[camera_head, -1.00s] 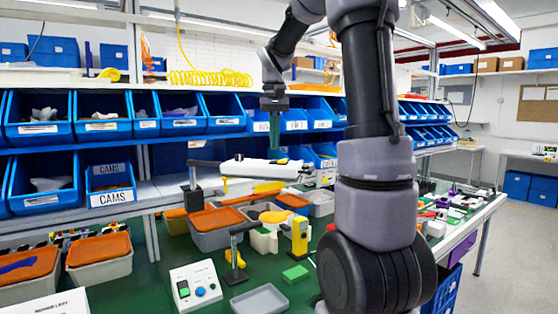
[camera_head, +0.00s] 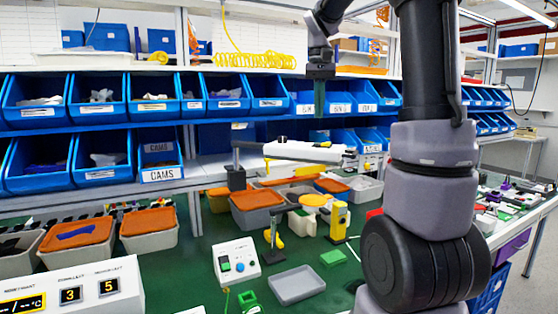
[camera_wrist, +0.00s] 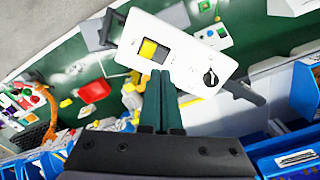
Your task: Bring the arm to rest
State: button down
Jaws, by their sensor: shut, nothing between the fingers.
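A white switch panel (camera_head: 308,152) is held on a dark stand above the green table in the head view. In the wrist view the same panel (camera_wrist: 160,45) lies beyond the fingers and shows a black rotary knob (camera_wrist: 209,77) and a yellow square. My gripper (camera_head: 319,113) hangs fingers down above the panel, with a visible gap in the head view. In the wrist view my gripper's (camera_wrist: 160,76) two dark green fingers lie together with nothing between them. How far the fingertips are from the panel is hard to tell there.
Blue bins (camera_head: 222,97) line the shelves behind the panel. Below it are lidded grey bins (camera_head: 257,209), a yellow device (camera_head: 339,220), a grey tray (camera_head: 297,285), a green block (camera_head: 333,258) and a white button box (camera_head: 237,262). Open air surrounds the gripper's sides.

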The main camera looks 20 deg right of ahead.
jog(key=s+a+f+t+y, duration=0.1)
jog(key=s+a+f+t, duration=0.1)
jog(key=s, duration=0.8)
jog(key=s+a+f+t+y, duration=0.1)
jog(key=s+a+f+t, duration=0.1)
jog(key=s+a+t, duration=0.3)
jog(key=s, duration=0.4)
jog(key=shift+s+a, duration=0.35)
jog(key=shift+s, duration=0.05)
